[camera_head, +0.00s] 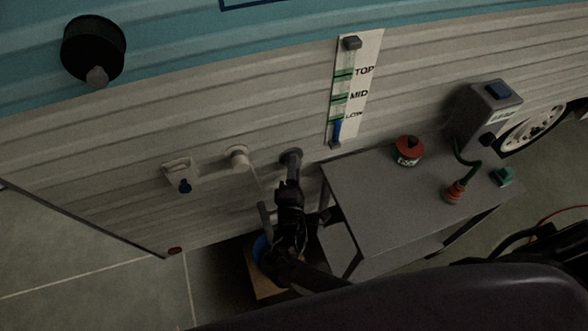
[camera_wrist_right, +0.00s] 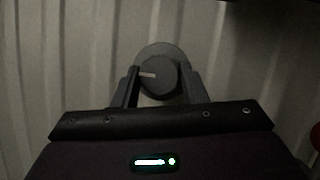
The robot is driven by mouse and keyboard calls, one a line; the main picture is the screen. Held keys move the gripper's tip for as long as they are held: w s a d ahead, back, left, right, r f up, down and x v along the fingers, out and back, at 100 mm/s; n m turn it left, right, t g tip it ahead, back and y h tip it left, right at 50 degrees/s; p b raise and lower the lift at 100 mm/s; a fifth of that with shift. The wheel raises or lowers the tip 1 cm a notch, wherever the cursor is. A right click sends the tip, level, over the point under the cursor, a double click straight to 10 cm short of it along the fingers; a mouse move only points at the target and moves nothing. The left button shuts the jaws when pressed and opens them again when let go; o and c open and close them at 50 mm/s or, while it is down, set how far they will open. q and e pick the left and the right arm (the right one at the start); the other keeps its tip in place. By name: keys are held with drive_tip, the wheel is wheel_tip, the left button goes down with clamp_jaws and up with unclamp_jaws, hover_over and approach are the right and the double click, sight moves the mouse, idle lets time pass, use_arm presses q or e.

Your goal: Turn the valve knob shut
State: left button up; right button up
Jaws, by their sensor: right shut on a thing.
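The valve knob (camera_head: 292,156) is a dark grey round knob low on the camper's ribbed side wall. In the right wrist view the knob (camera_wrist_right: 158,78) sits on a round grey base, and a short pale mark on its face points left, nearly level. My right gripper (camera_wrist_right: 160,90) is shut on the knob, with one finger on each side of it. In the head view the right gripper (camera_head: 290,174) reaches up to the knob from below and partly covers it. My left gripper does not show.
A level gauge (camera_head: 357,85) marked TOP and MID hangs above, its blue part low. A grey table (camera_head: 400,205) stands close at right, bearing a red-topped can (camera_head: 408,150) and a grey box (camera_head: 482,113). A blue bucket (camera_head: 261,250) is below. A pale fitting (camera_head: 237,157) is left.

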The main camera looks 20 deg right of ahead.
drive_tip(key=o, duration=1)
drive_tip(key=shift+c, duration=0.2)
drive_tip(key=v, duration=0.8)
drive_tip(key=shift+f, duration=0.1)
